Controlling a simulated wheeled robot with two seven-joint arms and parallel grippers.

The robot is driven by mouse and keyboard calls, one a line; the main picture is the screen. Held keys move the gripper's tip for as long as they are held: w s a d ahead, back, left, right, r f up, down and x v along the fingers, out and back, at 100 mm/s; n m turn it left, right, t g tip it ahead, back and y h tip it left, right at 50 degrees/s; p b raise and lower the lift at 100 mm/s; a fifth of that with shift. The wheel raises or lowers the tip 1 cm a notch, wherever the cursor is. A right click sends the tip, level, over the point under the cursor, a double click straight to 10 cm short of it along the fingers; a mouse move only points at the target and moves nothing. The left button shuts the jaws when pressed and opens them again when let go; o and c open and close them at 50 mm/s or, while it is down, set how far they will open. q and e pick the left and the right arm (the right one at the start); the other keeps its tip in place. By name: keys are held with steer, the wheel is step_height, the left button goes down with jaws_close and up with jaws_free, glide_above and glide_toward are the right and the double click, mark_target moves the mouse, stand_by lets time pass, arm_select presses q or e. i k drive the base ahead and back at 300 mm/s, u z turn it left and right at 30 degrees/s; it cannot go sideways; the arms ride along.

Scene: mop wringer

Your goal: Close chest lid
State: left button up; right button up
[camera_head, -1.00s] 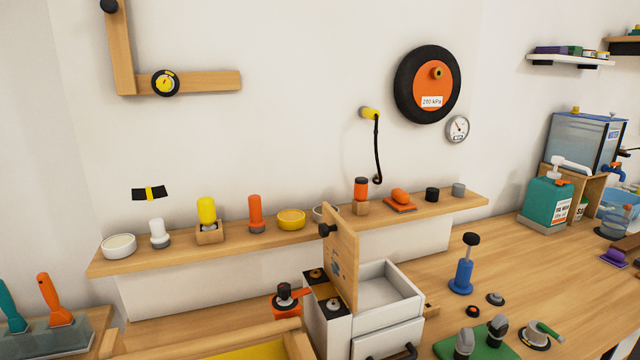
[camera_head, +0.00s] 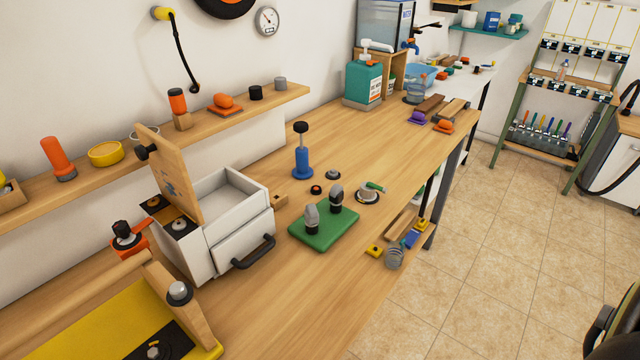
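A small white chest (camera_head: 200,250) stands on the wooden bench at the left of the view. Its wooden lid (camera_head: 168,178) is raised nearly upright, with a dark knob (camera_head: 146,152) on it. The open compartment (camera_head: 226,192) on top looks empty. A black bar handle (camera_head: 256,254) is on the front face. Neither of my grippers can be recognised in this view.
A yellow tray (camera_head: 110,318) is in front at left. A shelf (camera_head: 215,146) runs behind. Tiled floor (camera_head: 475,270) lies open to the right.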

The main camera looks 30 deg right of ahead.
mark_target(165, 160)
steer(key=z, duration=0.65)
steer(key=k, duration=1.55)
steer(key=u, duration=1.15)
steer(key=i, duration=1)
